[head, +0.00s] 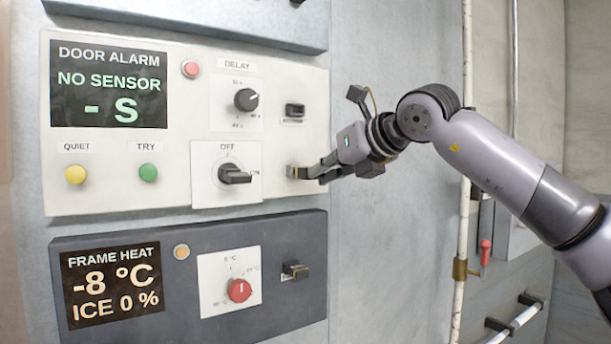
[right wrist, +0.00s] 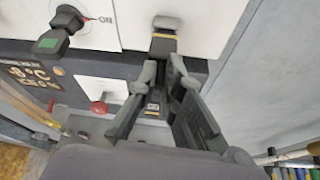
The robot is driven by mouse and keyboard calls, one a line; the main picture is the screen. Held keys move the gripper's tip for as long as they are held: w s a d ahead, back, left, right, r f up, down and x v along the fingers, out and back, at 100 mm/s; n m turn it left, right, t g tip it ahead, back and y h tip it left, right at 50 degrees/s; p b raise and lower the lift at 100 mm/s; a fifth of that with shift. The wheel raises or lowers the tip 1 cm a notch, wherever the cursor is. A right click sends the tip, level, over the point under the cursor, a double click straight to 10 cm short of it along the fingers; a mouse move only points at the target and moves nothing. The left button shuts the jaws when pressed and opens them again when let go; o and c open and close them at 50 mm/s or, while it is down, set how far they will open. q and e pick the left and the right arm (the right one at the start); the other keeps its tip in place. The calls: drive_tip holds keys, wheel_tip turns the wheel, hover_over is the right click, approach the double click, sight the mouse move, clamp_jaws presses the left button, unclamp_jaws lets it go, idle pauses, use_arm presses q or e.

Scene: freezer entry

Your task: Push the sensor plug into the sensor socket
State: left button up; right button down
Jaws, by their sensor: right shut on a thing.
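The door alarm panel (head: 130,190) reads "NO SENSOR". My right gripper (head: 312,173) is at its lower right and is shut on a small grey block, which I take for the sensor plug (head: 297,172). In the right wrist view the plug (right wrist: 162,46) shows a yellow band, and the fingers (right wrist: 165,68) reach to its two sides. The plug is at or very close to the panel face. The sensor socket is not clearly seen at the plug; I cannot tell whether the plug is in it. My left gripper is not in view.
A black fitting (head: 294,112) is on the panel above the gripper. A black rotary switch (head: 235,175) is to its left. The frame heat panel (head: 190,300) below has a red knob (head: 240,290) and another fitting (head: 295,270). A pipe (head: 465,130) runs upright behind my right arm.

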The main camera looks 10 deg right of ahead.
drive_tip(key=shift+s, duration=0.1)
drive_tip(key=shift+s+d+b, duration=0.2)
drive_tip(key=shift+s+b, duration=0.25)
drive_tip(key=shift+b, duration=0.2)
idle(0.9)
drive_tip(key=shift+s+d+b, duration=0.15)
drive_tip(key=shift+s+b, duration=0.15)
drive_tip(key=shift+s, duration=0.1)
drive_tip(key=shift+s+d+b, duration=0.3)
drive_tip(key=shift+s+b, duration=0.15)
drive_tip(key=shift+s, duration=0.3)
drive_tip(key=shift+s+d+b, duration=0.3)
drive_tip(key=shift+s+b, duration=0.15)
drive_tip(key=shift+s, duration=0.25)
drive_tip(key=shift+s+d+b, duration=0.3)
drive_tip(key=shift+s+b, duration=0.15)
drive_tip(key=shift+s, duration=0.3)
